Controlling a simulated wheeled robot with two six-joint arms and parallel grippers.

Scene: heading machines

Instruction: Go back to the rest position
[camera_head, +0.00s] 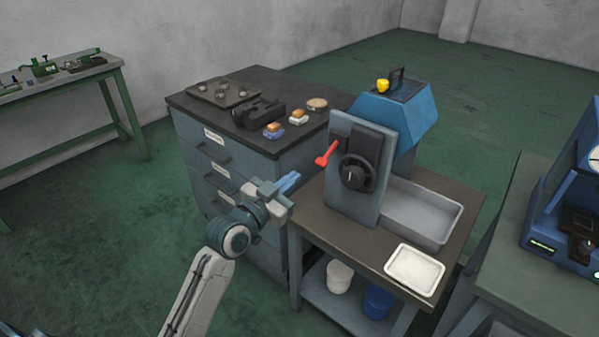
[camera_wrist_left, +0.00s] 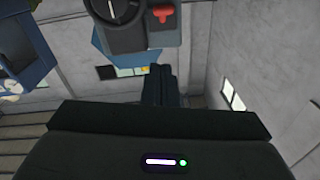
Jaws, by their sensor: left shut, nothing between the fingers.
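My left gripper (camera_head: 288,183) is shut and empty. It is raised in front of the grey drawer cabinet (camera_head: 195,133), left of the blue heading machine (camera_head: 408,112). It lies below and left of the machine's red lever (camera_head: 326,154), apart from it. In the left wrist view the shut fingers (camera_wrist_left: 160,86) point away from the camera. The machine's black handwheel (camera_wrist_left: 110,10) and red lever (camera_wrist_left: 162,14) show at the top there. My right gripper is in neither view.
The machine stands on a dark-topped table (camera_head: 318,217) with a grey bin (camera_head: 428,209) and a white tray (camera_head: 414,268). Several small items lie on the cabinet. A green bench (camera_head: 60,85) is at far left, a blue device (camera_head: 565,200) at right. Floor at lower left is clear.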

